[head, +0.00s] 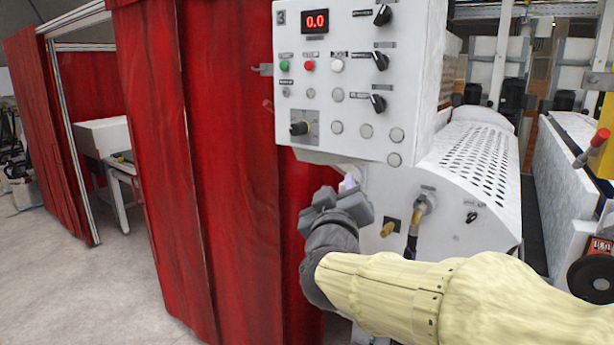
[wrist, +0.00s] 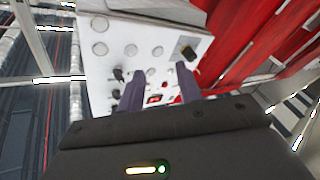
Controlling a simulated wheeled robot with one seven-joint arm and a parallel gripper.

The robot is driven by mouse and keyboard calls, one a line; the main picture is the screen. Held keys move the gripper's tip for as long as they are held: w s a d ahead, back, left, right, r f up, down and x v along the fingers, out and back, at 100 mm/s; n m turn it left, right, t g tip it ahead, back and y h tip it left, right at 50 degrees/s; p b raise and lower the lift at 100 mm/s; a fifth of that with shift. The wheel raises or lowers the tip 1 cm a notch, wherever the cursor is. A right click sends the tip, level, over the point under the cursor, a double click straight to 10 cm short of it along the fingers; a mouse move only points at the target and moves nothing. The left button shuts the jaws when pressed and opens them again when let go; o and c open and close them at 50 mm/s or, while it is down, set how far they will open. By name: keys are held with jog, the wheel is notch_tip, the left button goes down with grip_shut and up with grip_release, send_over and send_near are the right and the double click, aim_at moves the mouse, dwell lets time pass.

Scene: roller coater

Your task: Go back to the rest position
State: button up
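My gripper (head: 348,186) is in front of the roller coater, just below the control panel (head: 430,50), at the edge of the red curtain. In the head view its fingers are mostly hidden behind its own body. In the wrist view my gripper (wrist: 163,76) shows two dark fingers apart with nothing between them. The white control panel (wrist: 125,45) lies beyond the fingers, and I see no clear contact. My arm, in a pale cover, reaches in from the lower right of the head view.
Red curtains (head: 225,170) hang on the left. A perforated white cover (head: 470,160) and a brass fitting (head: 421,204) are close to my arm. Open floor (head: 90,295) lies at lower left.

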notch_tip(320, 180, down, 19)
jog(key=s+d+g+y, duration=0.1)
jog(key=s+g+y, duration=0.1)
jog(key=g+y, duration=0.35)
jog(key=s+d+f+m+g+h, duration=0.1)
jog(key=s+d+f+m+g, duration=0.1)
jog(key=s+f+g, duration=0.3)
jog(key=s+d+f+m+g+h, duration=0.1)
jog(key=s+d+f+g, duration=0.4)
jog(key=s+f, duration=0.6)
jog(key=shift+s+d+f+m+g+h, duration=0.25)
jog(key=shift+m+g+h, duration=0.1)
jog(key=shift+m+g, duration=0.4)
jog(key=shift+w, duration=0.1)
jog(key=shift+w+a, duration=0.1)
